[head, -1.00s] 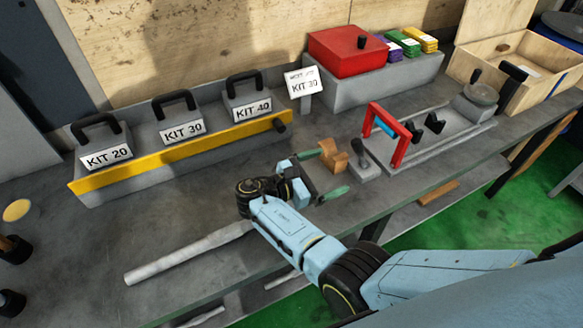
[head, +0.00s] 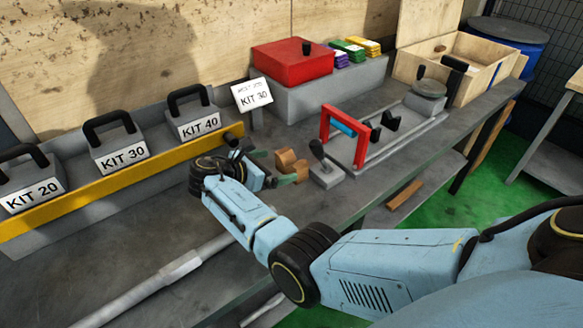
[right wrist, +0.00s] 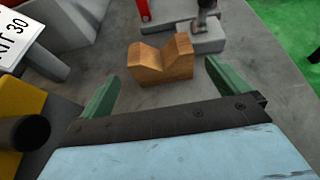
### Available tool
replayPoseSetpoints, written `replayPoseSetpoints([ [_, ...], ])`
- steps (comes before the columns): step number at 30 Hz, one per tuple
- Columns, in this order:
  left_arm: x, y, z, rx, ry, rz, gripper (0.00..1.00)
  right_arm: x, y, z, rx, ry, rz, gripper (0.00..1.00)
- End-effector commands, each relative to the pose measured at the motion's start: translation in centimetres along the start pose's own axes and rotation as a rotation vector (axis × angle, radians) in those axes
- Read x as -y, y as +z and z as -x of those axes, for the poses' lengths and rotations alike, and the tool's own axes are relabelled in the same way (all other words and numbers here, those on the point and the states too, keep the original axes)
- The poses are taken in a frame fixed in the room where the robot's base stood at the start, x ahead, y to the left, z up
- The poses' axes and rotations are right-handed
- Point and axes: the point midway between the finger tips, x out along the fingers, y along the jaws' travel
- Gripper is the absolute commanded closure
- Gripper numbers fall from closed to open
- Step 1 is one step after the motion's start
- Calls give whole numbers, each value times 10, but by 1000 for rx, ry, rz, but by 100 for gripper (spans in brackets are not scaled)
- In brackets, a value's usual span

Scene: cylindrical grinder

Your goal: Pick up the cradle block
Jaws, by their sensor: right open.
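The cradle block is a small wooden block with a V-shaped notch on top (head: 290,163). It stands upright on the grey bench, and it also shows in the right wrist view (right wrist: 162,62). My right gripper (head: 271,166) is open and empty, just left of the block in the head view. In the right wrist view its two green fingers (right wrist: 162,78) are spread wide, and the block lies ahead between their lines, nearer their tips than the palm. I see no contact. My left gripper is not in view.
A grey base with a black lever (head: 326,172) stands close right of the block, before a red-framed fixture (head: 345,138). A yellow-fronted rack (head: 120,178) with kit weights and a KIT 30 sign (head: 254,95) are left and behind. A pale bar (head: 165,280) lies in front.

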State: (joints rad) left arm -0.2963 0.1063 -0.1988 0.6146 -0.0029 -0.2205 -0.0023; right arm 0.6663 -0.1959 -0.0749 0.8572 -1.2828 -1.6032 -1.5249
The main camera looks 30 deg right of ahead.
Motion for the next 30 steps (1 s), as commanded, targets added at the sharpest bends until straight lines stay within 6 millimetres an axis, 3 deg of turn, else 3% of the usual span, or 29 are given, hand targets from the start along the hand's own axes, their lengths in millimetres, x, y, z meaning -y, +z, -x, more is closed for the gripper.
replayPoseSetpoints([
  [5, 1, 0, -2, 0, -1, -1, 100, 1, 0, -11, 0, -1, 0, 0],
  [14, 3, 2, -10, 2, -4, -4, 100, 2, 2, -52, 1, -1, 1, 0],
  [21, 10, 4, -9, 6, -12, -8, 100, 2, 3, -55, 0, 0, 0, 0],
  [30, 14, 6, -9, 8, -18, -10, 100, 2, 3, -54, 0, 0, 0, 39],
])
